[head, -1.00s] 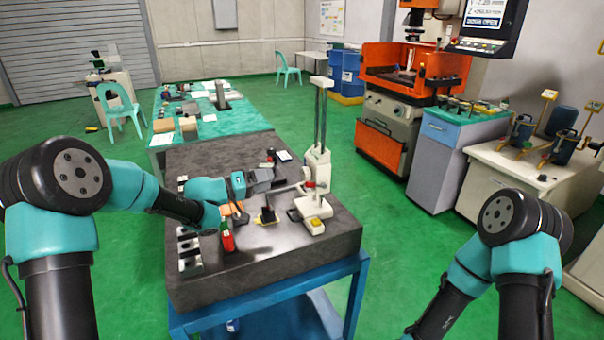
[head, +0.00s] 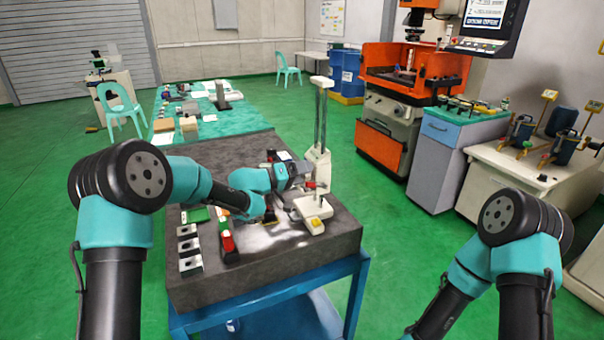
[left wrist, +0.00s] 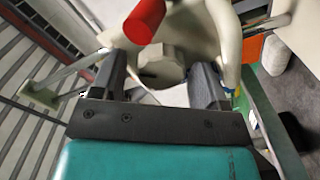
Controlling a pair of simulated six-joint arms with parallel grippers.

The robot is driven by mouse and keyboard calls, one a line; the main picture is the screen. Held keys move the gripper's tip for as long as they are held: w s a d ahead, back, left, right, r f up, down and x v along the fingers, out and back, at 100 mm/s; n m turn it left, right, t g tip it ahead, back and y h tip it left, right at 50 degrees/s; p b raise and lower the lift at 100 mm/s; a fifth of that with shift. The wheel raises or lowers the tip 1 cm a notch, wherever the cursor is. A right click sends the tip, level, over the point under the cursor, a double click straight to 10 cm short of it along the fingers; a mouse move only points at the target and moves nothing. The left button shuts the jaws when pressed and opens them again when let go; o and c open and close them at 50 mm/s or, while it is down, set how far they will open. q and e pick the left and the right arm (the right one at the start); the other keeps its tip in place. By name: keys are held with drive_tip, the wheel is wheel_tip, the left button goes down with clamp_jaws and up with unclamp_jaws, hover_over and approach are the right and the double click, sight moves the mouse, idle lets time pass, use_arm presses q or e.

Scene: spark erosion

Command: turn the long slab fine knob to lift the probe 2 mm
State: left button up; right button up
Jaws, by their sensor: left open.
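A cream gauge stand (head: 317,165) with two tall rods stands on the dark granite slab (head: 260,268). Its cream base (head: 311,208) carries a yellow patch at the front. A small red part (head: 311,184) shows beside the stand. My left gripper (head: 303,169) is close to the left side of the stand. In the left wrist view, my left gripper (left wrist: 160,88) is open, with a cream rounded part (left wrist: 160,66) beyond and between its fingers. A red cylindrical knob (left wrist: 145,20) lies just above them. I cannot tell whether the fingers touch anything. My right gripper is out of view.
Dark and pale blocks (head: 189,250) and a red-and-black piece (head: 228,243) lie on the slab's left part. A green-topped table (head: 245,125) is behind. The slab's front right is clear.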

use_arm(q)
drive_tip(key=c, duration=0.9)
drive_tip(key=shift+s+r+m, duration=0.1)
drive_tip(key=shift+m, duration=2)
drive_tip(key=o, duration=0.9)
